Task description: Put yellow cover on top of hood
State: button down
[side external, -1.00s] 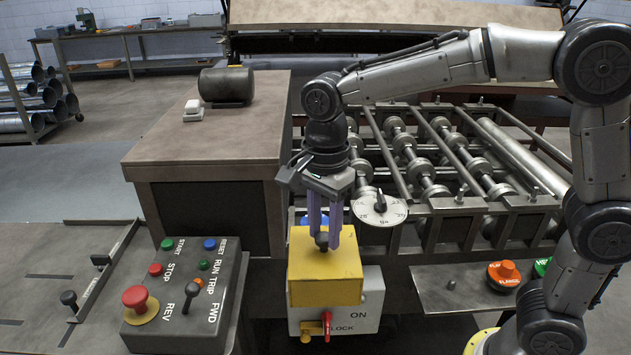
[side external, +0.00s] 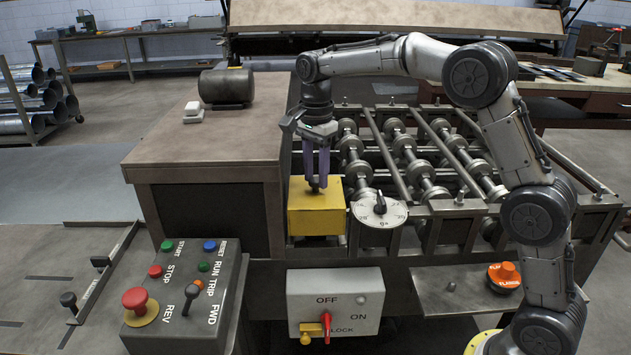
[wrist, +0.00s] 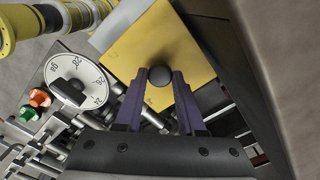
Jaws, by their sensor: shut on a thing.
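My gripper (side external: 316,187) points down and is shut on the dark round knob (wrist: 160,77) of the yellow cover. The yellow cover (side external: 316,216) is a box with a flat top; it hangs level at the front left end of the roller machine. The cover also shows in the wrist view (wrist: 190,52), just beyond my purple fingers. A large box with a flat brown top (side external: 215,145), apparently the hood, stands left of the cover. The cover is beside this box, not over it. The cover's underside is hidden.
A dark cylinder (side external: 226,86) and a small white block (side external: 194,111) sit on the brown top; its front part is clear. A dial (side external: 379,208) is close right of the cover. A switch box (side external: 335,303) is below, and a button panel (side external: 185,290) stands front left.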

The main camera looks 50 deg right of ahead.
jog(key=shift+w+d+f, duration=0.3)
jog(key=shift+f, duration=0.25)
jog(key=shift+w+d+f, duration=0.25)
jog(key=shift+f, duration=0.7)
jog(key=shift+f, duration=0.1)
jog(key=shift+f, duration=0.15)
jog(key=c, duration=0.5)
grip_release()
